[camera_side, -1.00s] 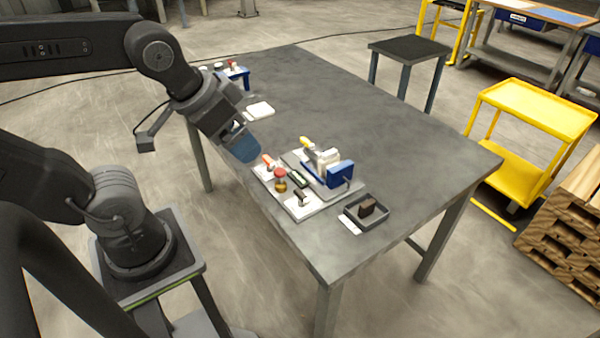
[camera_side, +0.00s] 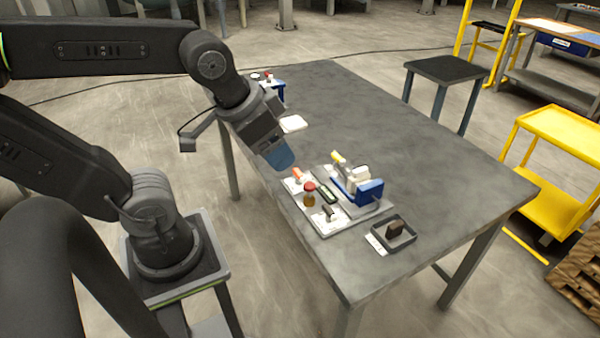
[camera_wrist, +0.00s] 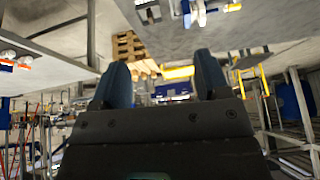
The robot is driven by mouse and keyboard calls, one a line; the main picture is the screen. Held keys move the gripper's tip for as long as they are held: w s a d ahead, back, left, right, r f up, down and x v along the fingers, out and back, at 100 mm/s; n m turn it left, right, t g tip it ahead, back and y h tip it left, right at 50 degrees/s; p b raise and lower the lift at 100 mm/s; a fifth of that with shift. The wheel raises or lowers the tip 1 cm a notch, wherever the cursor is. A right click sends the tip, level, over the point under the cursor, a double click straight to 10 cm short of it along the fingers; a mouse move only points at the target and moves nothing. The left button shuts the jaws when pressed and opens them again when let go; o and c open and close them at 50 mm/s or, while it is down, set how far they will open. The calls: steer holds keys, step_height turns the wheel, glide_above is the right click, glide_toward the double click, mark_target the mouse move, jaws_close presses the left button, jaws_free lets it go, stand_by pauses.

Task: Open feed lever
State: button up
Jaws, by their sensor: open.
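The filter press (camera_side: 365,191), with a blue end, white plates and a yellow handle (camera_side: 338,158), sits on a plate on the table. A white panel (camera_side: 330,227) before it carries an orange-handled lever (camera_side: 298,175), a red-capped jar (camera_side: 309,196) and a black-handled lever (camera_side: 328,211). I cannot tell which handle is the feed lever. My gripper (camera_side: 280,159) is above the table's near edge, just left of the orange-handled lever and apart from it. In the wrist view my gripper (camera_wrist: 163,78) shows two blue fingers spread apart with nothing between them.
A grey tray (camera_side: 411,238) with a brown block (camera_side: 395,230) stands right of the panel. A white pad (camera_side: 292,124) and a blue item (camera_side: 275,90) lie toward the back left. The table's middle (camera_side: 390,140) is clear. A yellow cart (camera_side: 560,130) stands off to the right.

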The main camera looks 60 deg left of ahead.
steer(key=w+a+m, duration=0.1)
steer(key=w, duration=0.1)
steer(key=w+a+f+m+g+y, duration=0.1)
steer(key=w+m, duration=0.1)
steer(key=w+a+f+m, duration=0.1)
steer(key=w+a, duration=0.1)
steer(key=shift+w+a+m+g+y, duration=0.1)
steer(key=shift+m+g+y, duration=0.2)
steer(key=shift+m, duration=0.1)
steer(key=c, duration=0.4)
steer(key=m+g+y, duration=0.3)
steer(key=m+g, duration=0.1)
steer(key=m, duration=0.9)
glide_toward(300, 173)
steer(key=x, duration=0.9)
steer(key=shift+c, duration=0.4)
jaws_close()
